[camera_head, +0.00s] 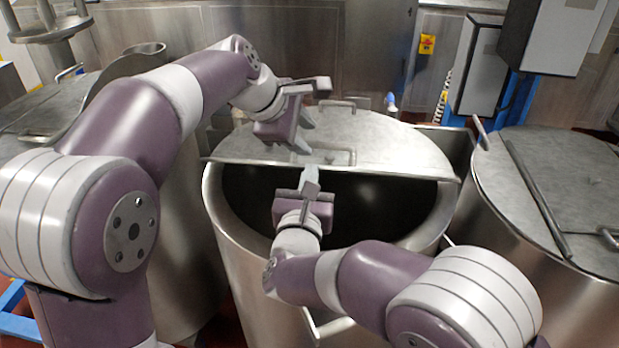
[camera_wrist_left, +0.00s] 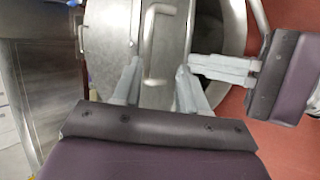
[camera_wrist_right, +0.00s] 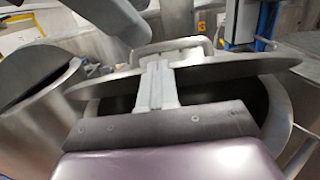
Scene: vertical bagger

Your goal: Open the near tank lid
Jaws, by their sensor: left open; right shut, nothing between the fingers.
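The near tank (camera_head: 225,215) stands in the middle of the head view, its front part open and dark inside. Its grey metal lid (camera_head: 395,150) covers the back part, with a bar handle (camera_head: 335,154) near the front edge. My left gripper (camera_head: 309,131) is open above the lid; in the left wrist view its fingertips (camera_wrist_left: 158,75) lie either side of the handle's lower end, contact unclear. My right gripper (camera_head: 311,176) is shut and empty at the lid's front edge, over the opening. In the right wrist view its fingers (camera_wrist_right: 155,85) overlap the lid edge; contact is unclear.
A second handle (camera_head: 338,103) sits at the lid's back. Another tank with a closed, hinged lid (camera_head: 570,190) stands close on the right, and one with a lid (camera_head: 50,105) on the left. Control boxes (camera_head: 482,70) hang at the back right.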

